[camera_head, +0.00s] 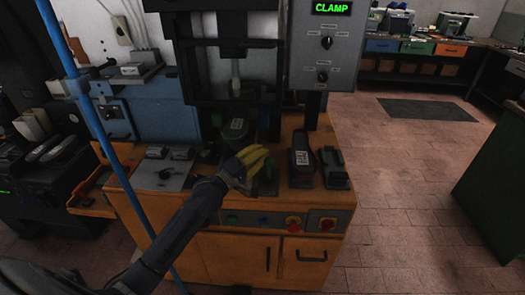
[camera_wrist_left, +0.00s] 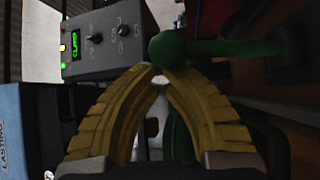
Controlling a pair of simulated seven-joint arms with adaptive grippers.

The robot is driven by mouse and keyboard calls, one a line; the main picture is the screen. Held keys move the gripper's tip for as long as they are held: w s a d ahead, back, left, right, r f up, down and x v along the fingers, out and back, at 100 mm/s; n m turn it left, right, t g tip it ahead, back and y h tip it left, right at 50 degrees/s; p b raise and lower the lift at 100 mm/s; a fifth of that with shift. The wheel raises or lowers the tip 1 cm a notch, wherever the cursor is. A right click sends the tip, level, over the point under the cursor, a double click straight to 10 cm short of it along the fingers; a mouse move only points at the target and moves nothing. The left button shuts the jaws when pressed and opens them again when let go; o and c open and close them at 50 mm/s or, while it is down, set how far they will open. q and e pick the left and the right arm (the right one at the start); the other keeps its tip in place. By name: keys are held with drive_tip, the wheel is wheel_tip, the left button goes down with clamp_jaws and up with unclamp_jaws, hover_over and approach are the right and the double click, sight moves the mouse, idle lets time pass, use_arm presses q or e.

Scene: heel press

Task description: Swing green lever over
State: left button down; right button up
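The green lever shows in the left wrist view (camera_wrist_left: 225,47) as a dark green bar with a round knob at its left end. Its knob is right by my fingertips. In the head view a green upright part (camera_head: 269,169) shows just right of my left gripper (camera_head: 260,156), partly behind its fingers. My left gripper has ribbed yellow fingers, which also show in the wrist view (camera_wrist_left: 160,74). They curve in and their tips come together, with no object visible between them. I cannot tell whether they touch the knob. My right gripper is out of view.
The orange press cabinet (camera_head: 237,258) carries the press and a control box (camera_head: 326,45) reading CLAMP. Dark shoe-shaped parts (camera_head: 302,160) stand right of my gripper. A grey plate with small parts (camera_head: 163,174) lies left. A blue pole (camera_head: 92,120) crosses at left.

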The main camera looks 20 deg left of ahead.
use_arm(q)
drive_tip(key=shift+s+d+f, duration=0.2)
drive_tip(key=shift+s+d, duration=0.1)
drive_tip(key=shift+d, duration=0.05)
idle(0.3)
drive_tip(key=s+a+f, duration=0.3)
drive_tip(key=s+a, duration=0.1)
drive_tip(key=s, duration=0.4)
drive_tip(key=shift+a+f, duration=0.2)
drive_tip(key=shift+a, duration=0.15)
drive_tip(key=shift+s, duration=0.1)
